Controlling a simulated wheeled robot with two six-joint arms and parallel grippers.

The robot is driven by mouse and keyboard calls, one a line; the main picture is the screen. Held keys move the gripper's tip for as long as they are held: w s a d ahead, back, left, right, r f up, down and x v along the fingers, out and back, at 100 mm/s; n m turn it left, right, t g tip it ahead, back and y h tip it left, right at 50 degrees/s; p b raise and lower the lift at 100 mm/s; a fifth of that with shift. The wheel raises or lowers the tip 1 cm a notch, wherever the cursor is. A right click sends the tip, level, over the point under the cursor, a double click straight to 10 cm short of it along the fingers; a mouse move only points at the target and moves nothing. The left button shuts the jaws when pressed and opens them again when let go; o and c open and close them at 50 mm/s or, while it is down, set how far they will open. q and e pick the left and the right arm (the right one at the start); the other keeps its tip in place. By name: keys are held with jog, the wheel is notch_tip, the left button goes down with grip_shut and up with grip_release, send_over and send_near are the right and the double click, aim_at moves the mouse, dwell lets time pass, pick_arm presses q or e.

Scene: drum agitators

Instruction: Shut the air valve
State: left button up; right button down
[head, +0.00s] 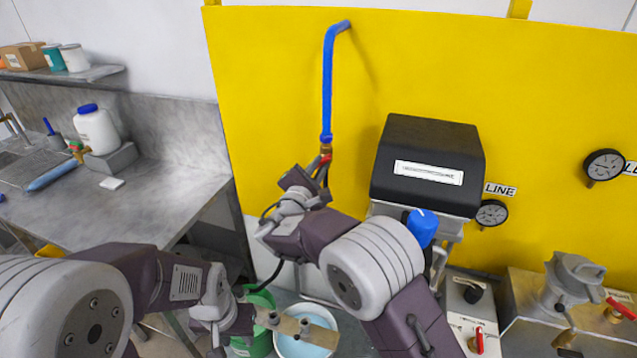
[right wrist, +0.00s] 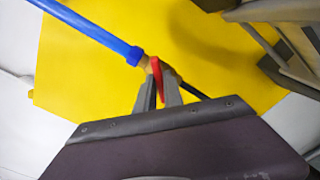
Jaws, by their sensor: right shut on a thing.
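The air valve (head: 326,150) is a small brass fitting with a red lever at the lower end of the blue air pipe (head: 328,85). In the right wrist view the red lever (right wrist: 157,76) lies between the fingertips of my right gripper (right wrist: 160,88), which is shut on it. The head view shows my right gripper (head: 318,172) just below the valve, its fingers partly hidden. The lever's exact angle to the pipe is hard to tell. My left gripper (head: 289,322) is low, over the buckets, with its two fingers apart and nothing seen between them.
A green bucket (head: 262,300) and a pale bucket (head: 318,343) stand below. A steel bench (head: 150,205) with a white jar (head: 97,130) is at left. A dark hose runs below the valve.

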jog(key=m+b, duration=0.8)
jog(key=b, duration=0.8)
jog(key=shift+m, duration=0.4)
jog(key=shift+r+m+b, duration=0.15)
jog(key=shift+m+b, duration=0.15)
jog(key=c, duration=1.5)
grip_release()
jog(key=shift+o, duration=0.2)
jog(key=shift+w, duration=0.1)
jog(key=b+v, duration=0.2)
jog(key=v, duration=0.7)
jog(key=shift+b, duration=0.3)
